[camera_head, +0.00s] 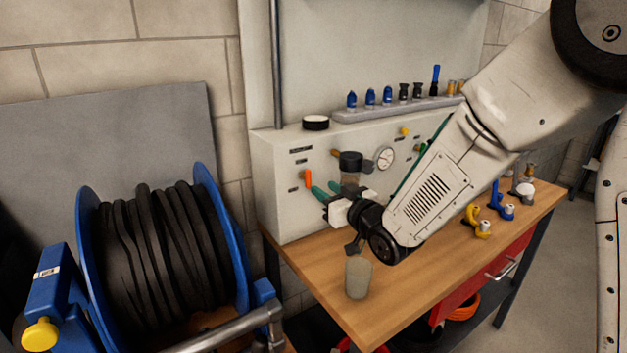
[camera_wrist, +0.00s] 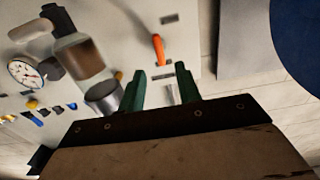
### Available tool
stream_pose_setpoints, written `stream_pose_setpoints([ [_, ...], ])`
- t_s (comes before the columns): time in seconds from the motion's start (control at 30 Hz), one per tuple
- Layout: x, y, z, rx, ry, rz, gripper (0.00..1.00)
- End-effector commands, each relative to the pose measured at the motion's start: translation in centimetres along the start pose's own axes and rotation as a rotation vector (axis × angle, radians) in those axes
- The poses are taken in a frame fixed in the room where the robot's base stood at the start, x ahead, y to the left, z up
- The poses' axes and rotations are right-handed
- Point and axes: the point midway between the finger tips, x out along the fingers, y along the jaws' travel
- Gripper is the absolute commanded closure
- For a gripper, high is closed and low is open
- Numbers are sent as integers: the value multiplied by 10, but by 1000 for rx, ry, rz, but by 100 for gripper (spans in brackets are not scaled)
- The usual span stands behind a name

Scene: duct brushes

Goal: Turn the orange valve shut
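The orange valve (camera_head: 308,179) is a small lever on the front of the pale panel box, between two dark labels. In the head view it stands close to upright. It also shows in the wrist view (camera_wrist: 158,49), just beyond the gap between my fingers. My gripper (camera_head: 326,190) has green fingers and is in front of the panel, slightly right of and below the lever. In the wrist view the fingers (camera_wrist: 162,80) are spread apart with nothing between them. The lever appears clear of both fingertips, though the exact depth gap is hard to judge.
A filter with a dark cap (camera_head: 350,162) and a round gauge (camera_head: 385,157) sit on the panel right of the lever. A greyish cup (camera_head: 358,278) stands on the wooden bench (camera_head: 320,272) below my wrist. A blue hose reel (camera_head: 88,205) stands at left.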

Motion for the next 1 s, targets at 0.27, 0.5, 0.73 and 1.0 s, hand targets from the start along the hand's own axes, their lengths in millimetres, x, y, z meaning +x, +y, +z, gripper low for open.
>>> stream_pose_setpoints([
  [0.27, 43, -1, 0, -1, -1, -1, 66],
  [0.5, 69, 1, 0, -1, 0, 2, 66],
  [0.73, 73, 0, 0, 0, -1, 2, 66],
  [1.0, 72, 0, 0, 0, -1, 1, 100],
])
